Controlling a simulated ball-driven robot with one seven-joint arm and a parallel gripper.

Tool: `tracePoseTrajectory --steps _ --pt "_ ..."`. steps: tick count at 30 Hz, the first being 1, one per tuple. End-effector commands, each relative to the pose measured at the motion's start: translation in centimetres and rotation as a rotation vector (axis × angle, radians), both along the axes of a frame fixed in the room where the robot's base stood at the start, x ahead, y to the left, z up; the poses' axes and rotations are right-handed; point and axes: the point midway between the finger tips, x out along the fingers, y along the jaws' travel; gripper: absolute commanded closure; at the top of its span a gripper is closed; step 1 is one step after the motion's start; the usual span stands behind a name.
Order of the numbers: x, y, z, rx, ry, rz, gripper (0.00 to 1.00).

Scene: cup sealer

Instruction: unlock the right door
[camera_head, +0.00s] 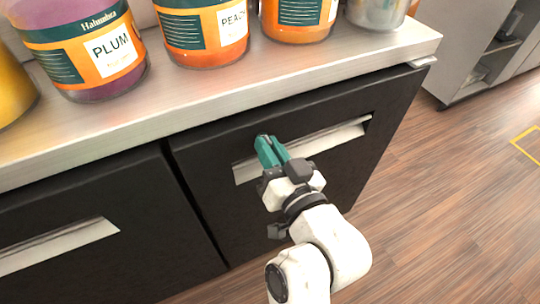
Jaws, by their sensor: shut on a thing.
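The right door (221,201) is a dark panel under the metal counter, with a pale recessed handle slot (340,137) across its upper part. The door looks closed. My gripper (263,140), with teal fingers, is at the left part of this slot, its tips near the slot's upper edge. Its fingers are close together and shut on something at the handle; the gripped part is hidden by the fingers. No separate lock is clear to see.
A left door (90,190) with its own slot stands beside it. Jars labelled PLUM (105,50) and PEACH (205,40) and others stand on the metal counter (300,75) above. Wooden floor (440,200) is free to the right.

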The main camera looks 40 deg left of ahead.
Motion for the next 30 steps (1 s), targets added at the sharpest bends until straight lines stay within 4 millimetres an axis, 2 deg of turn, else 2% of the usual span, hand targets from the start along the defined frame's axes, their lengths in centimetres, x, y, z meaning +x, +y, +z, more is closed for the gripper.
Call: tracePoseTrajectory --steps 1,13,30 --pt "0.09 -0.06 -0.48 -0.018 -0.036 -0.001 1.0" --pt "0.07 -0.04 -0.3 -0.106 -0.247 -0.001 1.0" --pt "0.02 -0.02 -0.14 -0.128 -0.299 0.0 1.0"
